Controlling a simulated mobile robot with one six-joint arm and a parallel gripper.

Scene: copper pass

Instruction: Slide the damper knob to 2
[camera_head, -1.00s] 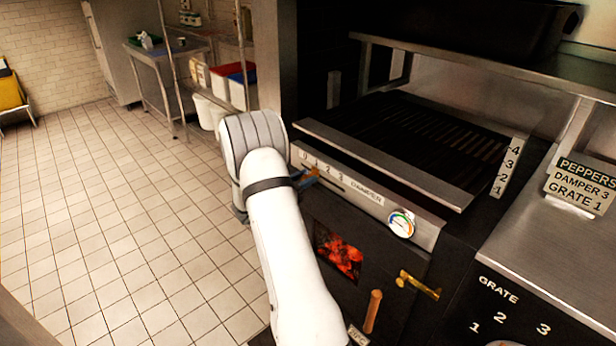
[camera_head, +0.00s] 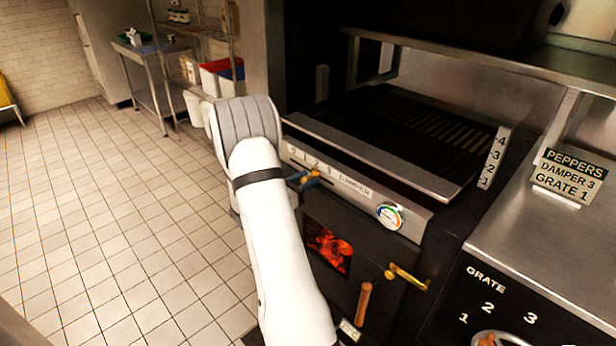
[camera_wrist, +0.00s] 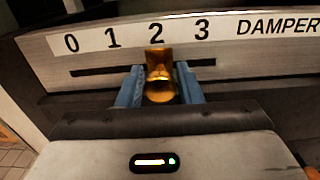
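The brass damper knob (camera_wrist: 159,78) sits in its slot on the steel damper panel (camera_wrist: 285,65), below the printed 2 (camera_wrist: 155,32) in the wrist view. My gripper (camera_wrist: 160,88) has a blue finger close on each side of the knob and appears shut on it. In the head view my gripper (camera_head: 304,180) is at the panel just below the number strip, with part of it hidden behind my white arm. The dark slot shows on both sides of the knob, running from near 0 to near 3.
Right of the scale is a round gauge (camera_head: 390,215). Below are a glowing fire window (camera_head: 327,246), a brass latch (camera_head: 407,277) and a wooden handle (camera_head: 363,303). A sign (camera_head: 570,175) reads peppers, damper 3, grate 1. Tiled floor (camera_head: 120,210) is open at left.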

